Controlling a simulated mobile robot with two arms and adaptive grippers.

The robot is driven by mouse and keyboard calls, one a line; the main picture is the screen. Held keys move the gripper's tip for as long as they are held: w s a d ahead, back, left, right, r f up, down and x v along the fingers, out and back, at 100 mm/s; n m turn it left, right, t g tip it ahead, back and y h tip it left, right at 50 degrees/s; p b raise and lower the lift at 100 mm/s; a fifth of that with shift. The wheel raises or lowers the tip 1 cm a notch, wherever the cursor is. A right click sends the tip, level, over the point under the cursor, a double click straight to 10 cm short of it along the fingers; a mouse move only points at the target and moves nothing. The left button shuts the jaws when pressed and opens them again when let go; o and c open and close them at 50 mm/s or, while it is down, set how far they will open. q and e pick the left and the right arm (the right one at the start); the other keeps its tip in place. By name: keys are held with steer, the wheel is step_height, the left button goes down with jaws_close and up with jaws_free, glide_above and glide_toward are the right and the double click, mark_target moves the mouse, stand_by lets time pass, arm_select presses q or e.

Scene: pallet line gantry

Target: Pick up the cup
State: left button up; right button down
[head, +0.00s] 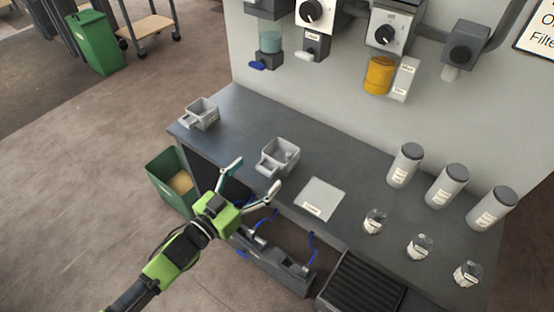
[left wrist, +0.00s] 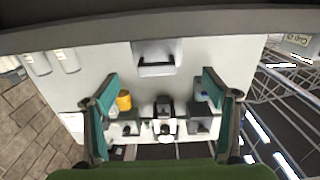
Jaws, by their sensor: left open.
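A grey square cup (head: 268,167) with a handle stands on the dark counter near its front edge. A second similar grey cup (head: 201,122) stands at the counter's far left corner. My left gripper (head: 253,176) is open and empty, in front of the nearer cup, its fingers pointing toward it and apart from it. In the left wrist view a grey cup (left wrist: 155,65) shows upper middle, beyond and between the open fingers (left wrist: 160,86). My right gripper is not in view.
The counter (head: 340,175) holds a light square plate (head: 320,197), several small jars and 3 canisters (head: 446,186) on the right. Dispensers (head: 388,40) hang on the wall above. A green bin (head: 165,180) stands at the counter's left; a dark grated tray (head: 360,283) is in front.

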mark_target(261, 170)
arm_select(q)
steer(key=x, duration=0.3)
steer(key=p+x, duration=0.1)
steer(key=x, duration=0.4)
steer(key=shift+d+r, duration=0.15)
steer(key=shift+d, duration=0.15)
steer(key=shift+w+d, duration=0.3)
steer(key=shift+w, duration=0.1)
steer(key=c, duration=1.2)
